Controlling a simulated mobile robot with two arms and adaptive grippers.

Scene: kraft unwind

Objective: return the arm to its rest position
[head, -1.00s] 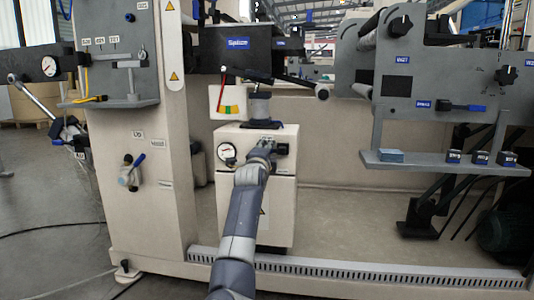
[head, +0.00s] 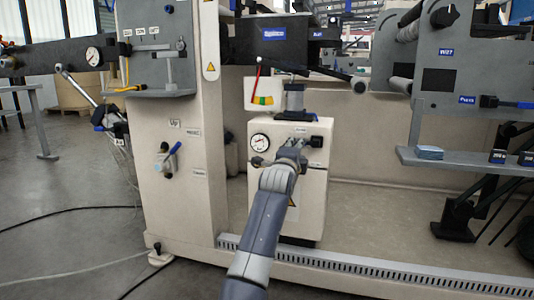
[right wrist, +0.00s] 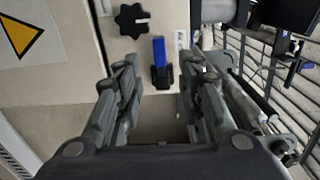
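One arm shows in the head view, reaching up from the bottom edge. I take it as my right arm, since the wrist view matches this place. Its right gripper (head: 292,147) is in front of the upper part of a beige cabinet (head: 262,200). In the right wrist view the right gripper (right wrist: 158,72) is open, its fingers apart and nothing clasped. A blue-handled lever (right wrist: 159,50) lies beyond the gap between the fingers, and a black star knob (right wrist: 130,20) is beside it. My left gripper is not in view.
The cabinet carries a round gauge (head: 260,142). A grey shelf (head: 450,162) juts out at right with small blocks on it. A beige column (head: 180,215) with a blue-handled valve (head: 173,155) stands at left. A perforated strip (head: 370,277) runs along the base.

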